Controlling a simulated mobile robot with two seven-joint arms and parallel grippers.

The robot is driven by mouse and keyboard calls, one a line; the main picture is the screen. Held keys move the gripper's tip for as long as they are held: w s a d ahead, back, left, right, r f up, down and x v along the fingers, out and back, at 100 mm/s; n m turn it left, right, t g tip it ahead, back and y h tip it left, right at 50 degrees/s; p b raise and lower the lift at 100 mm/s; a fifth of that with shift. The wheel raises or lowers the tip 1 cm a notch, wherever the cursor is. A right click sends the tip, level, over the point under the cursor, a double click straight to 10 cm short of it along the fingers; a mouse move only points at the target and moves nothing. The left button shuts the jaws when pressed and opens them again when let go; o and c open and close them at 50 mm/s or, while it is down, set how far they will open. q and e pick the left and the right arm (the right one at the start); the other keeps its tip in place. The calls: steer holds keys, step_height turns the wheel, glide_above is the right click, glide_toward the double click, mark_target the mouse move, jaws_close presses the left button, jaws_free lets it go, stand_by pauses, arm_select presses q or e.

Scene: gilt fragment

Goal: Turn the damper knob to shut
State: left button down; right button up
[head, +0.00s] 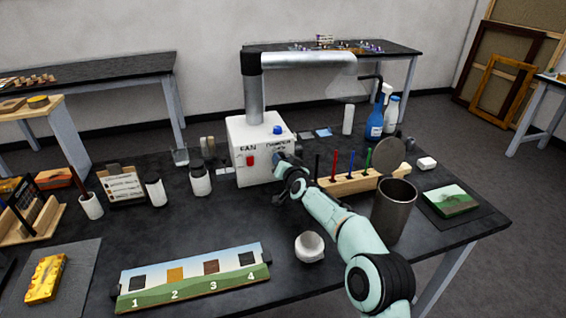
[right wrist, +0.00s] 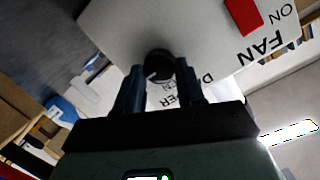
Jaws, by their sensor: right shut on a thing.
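The white fan box (head: 244,148) stands at the back middle of the black table, with a fume arm rising from it. Its front carries a red switch (head: 250,160) under the word FAN and a damper label to the right. In the right wrist view the round black damper knob (right wrist: 160,65) with a pale pointer line sits between the fingers of my right gripper (right wrist: 160,88), which is shut on it. The red switch (right wrist: 243,14) shows there too. In the head view my right gripper (head: 287,160) hides the knob. My left gripper is not in view.
A wooden rack (head: 350,182) of coloured tools stands right of the box, close to my right arm. A dark cylinder (head: 393,210) and a small white cup (head: 309,247) stand near the forearm. White jars (head: 200,180) stand left of the box.

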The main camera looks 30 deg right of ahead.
steer(key=o, duration=1)
steer(key=shift+o, duration=0.2)
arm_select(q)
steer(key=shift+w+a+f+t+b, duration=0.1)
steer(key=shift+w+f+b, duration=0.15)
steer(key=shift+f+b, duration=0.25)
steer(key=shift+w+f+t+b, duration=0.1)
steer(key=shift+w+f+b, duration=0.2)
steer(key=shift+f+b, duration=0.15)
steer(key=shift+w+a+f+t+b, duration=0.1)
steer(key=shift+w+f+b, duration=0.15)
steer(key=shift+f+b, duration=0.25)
arm_select(e)
steer(key=v, duration=1.3)
steer(key=shift+s, duration=0.25)
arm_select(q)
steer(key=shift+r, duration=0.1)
